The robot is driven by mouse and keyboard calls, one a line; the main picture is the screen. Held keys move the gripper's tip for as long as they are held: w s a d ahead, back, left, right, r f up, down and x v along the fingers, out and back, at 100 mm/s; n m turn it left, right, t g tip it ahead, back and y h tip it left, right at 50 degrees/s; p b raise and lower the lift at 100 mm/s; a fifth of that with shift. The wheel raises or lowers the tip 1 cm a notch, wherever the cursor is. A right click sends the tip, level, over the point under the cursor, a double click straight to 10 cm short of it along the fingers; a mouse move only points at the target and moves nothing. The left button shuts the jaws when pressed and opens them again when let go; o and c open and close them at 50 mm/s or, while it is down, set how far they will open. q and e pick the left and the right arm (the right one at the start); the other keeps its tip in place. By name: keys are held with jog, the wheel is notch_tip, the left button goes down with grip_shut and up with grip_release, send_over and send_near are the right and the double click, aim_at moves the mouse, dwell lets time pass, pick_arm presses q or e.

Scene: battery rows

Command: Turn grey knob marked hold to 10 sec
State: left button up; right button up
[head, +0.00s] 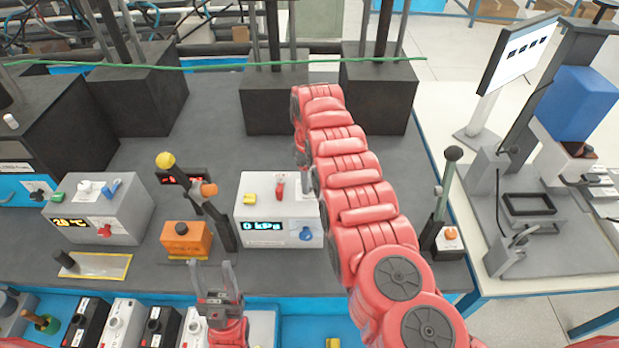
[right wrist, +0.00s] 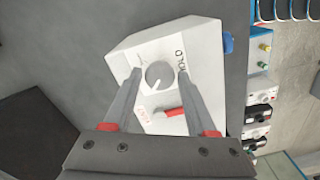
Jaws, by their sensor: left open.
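The grey knob (right wrist: 160,75) marked HOLD sits on top of a white box (right wrist: 200,110) in the right wrist view. Its white pointer line points to the lower left; the scale marks are too small to read. My right gripper (right wrist: 160,77) is open, with one finger on each side of the knob and a small gap to it. In the head view the white box (head: 256,192) has a "0 kPa" display; my red right arm hides its right part and the knob. My left gripper (head: 212,265) is open and empty, in front of the bench edge.
A red lever (right wrist: 170,112) lies between my right fingers, close to the knob.

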grip_shut()
